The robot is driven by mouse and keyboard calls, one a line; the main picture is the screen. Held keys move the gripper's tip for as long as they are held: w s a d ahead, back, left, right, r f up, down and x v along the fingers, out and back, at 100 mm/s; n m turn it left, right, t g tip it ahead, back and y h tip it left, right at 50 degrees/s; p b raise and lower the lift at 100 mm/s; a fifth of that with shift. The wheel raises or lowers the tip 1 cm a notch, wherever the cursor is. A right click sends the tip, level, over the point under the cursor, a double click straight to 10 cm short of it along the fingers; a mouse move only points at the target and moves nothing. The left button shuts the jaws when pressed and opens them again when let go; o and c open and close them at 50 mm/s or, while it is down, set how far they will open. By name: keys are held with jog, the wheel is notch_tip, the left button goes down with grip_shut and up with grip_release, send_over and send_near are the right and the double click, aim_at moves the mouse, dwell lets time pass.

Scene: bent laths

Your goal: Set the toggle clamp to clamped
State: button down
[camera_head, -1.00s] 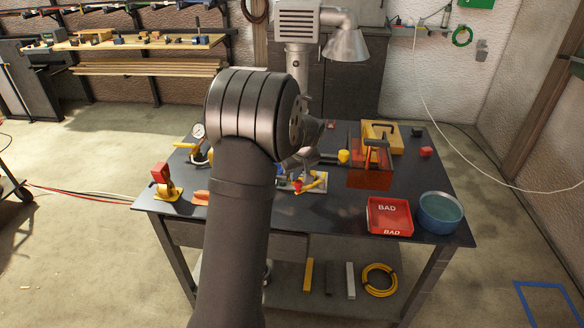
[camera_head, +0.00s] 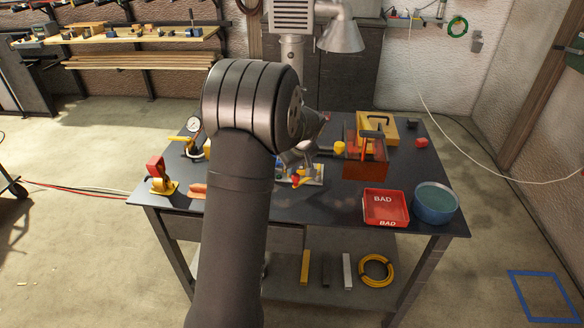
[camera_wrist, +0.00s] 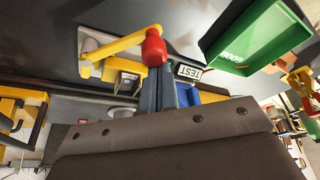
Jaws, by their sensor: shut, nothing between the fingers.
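The toggle clamp has a yellow lever (camera_wrist: 122,42) with a red knob (camera_wrist: 153,47) at its end and a pale base plate in the wrist view. In the head view its red and yellow parts (camera_head: 299,180) show low on the plate near the table's middle, partly hidden by my arm. My gripper (camera_wrist: 168,75) is shut and empty, its fingertips right by the red knob; I cannot tell whether they touch. The clamp's lever looks low and lying sideways in the head view, but its exact setting is unclear.
A red BAD tray (camera_head: 386,208) and a blue bowl (camera_head: 435,203) stand at the table's right. A red toolbox (camera_head: 364,165) is behind the clamp, to the right. A red-and-yellow device (camera_head: 160,178) stands at the left. A green bin (camera_wrist: 255,35) shows in the wrist view.

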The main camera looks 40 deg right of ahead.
jog(key=s+d+n+g+y, duration=0.1)
jog(key=s+d+n+y, duration=0.1)
jog(key=s+n, duration=0.6)
jog(key=shift+d+n+y, duration=0.4)
jog(key=shift+d+n, duration=0.05)
jog(key=shift+n, duration=0.05)
jog(key=shift+s+d, duration=0.1)
jog(key=shift+s, duration=0.05)
dwell(0.4)
notch_tip(320, 180, up, 10)
jog(key=shift+w+a+f, duration=0.15)
jog(key=shift+w+a, duration=0.15)
dwell(0.4)
jog(key=shift+f, duration=0.1)
dwell(0.4)
